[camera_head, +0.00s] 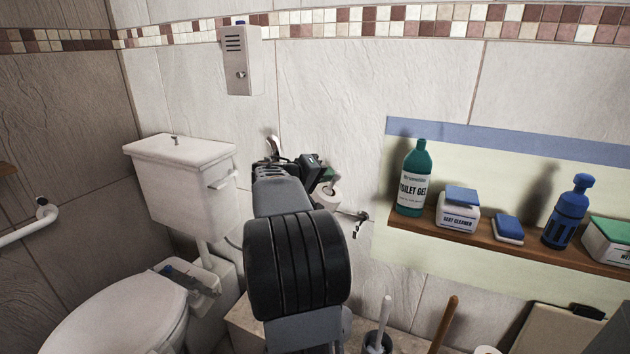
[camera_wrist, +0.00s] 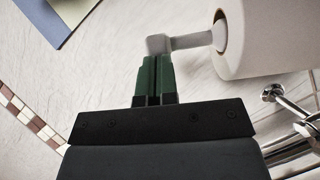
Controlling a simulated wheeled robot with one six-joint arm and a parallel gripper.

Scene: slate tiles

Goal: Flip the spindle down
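The spindle (camera_wrist: 190,41) is a light grey bar with a squarish end block, seen in the wrist view. A white toilet paper roll (camera_wrist: 272,38) sits at its right end, and the roll also shows in the head view (camera_head: 327,196), partly behind my arm. My gripper (camera_wrist: 156,62) has its green fingers side by side with only a thin dark gap. The fingertips are right at the spindle's end block, touching or nearly touching it. Nothing visible lies between them. In the head view my arm hides most of the holder.
A chrome fixture (camera_wrist: 290,105) is close to the right of my gripper in the wrist view. A wooden shelf (camera_head: 500,237) with bottles and boxes is at the right. The toilet cistern (camera_head: 180,185) is at the left, and a white wall box (camera_head: 240,62) hangs above.

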